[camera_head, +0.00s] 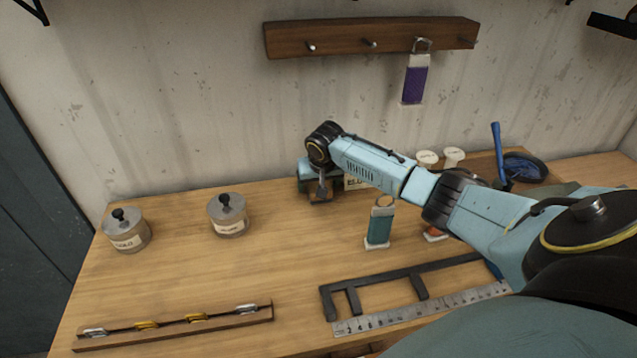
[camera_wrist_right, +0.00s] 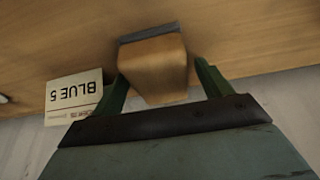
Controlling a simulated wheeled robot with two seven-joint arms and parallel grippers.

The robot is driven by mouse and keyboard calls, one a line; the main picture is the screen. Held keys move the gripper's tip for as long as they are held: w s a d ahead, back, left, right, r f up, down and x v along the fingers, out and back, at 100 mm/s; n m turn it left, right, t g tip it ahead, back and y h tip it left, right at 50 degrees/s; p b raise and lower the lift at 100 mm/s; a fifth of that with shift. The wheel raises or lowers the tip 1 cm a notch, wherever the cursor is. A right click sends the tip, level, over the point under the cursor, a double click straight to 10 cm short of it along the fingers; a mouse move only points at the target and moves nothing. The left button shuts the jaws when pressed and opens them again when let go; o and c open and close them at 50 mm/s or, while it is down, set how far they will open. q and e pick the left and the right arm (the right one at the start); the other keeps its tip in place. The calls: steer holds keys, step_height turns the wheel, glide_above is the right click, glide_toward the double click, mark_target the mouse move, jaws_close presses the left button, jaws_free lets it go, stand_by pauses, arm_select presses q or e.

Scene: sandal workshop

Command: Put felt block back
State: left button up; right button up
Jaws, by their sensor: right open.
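The felt block (camera_wrist_right: 152,72) is a wooden block with a grey layer along one face. In the right wrist view it lies between the two green fingers of my right gripper (camera_wrist_right: 163,85), which is open. I cannot tell whether either finger touches it. In the head view my right gripper (camera_head: 318,182) reaches down to the back of the bench, and the block is mostly hidden there. A card reading BLUE 5 (camera_wrist_right: 74,96) stands beside the block; in the head view the card (camera_head: 356,184) is partly covered by my arm. My left gripper is not in view.
Two lidded jars (camera_head: 126,230) (camera_head: 228,215) stand at left. A teal tag (camera_head: 379,224) stands mid-bench near my forearm. A dark frame (camera_head: 345,287), a ruler (camera_head: 420,311) and a clip strip (camera_head: 175,327) lie in front. A purple tag (camera_head: 414,84) hangs from the wall rack (camera_head: 340,36).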

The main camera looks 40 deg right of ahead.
steer(key=p+v, duration=0.1)
steer(key=v, duration=1.1)
steer(key=shift+p, duration=0.35)
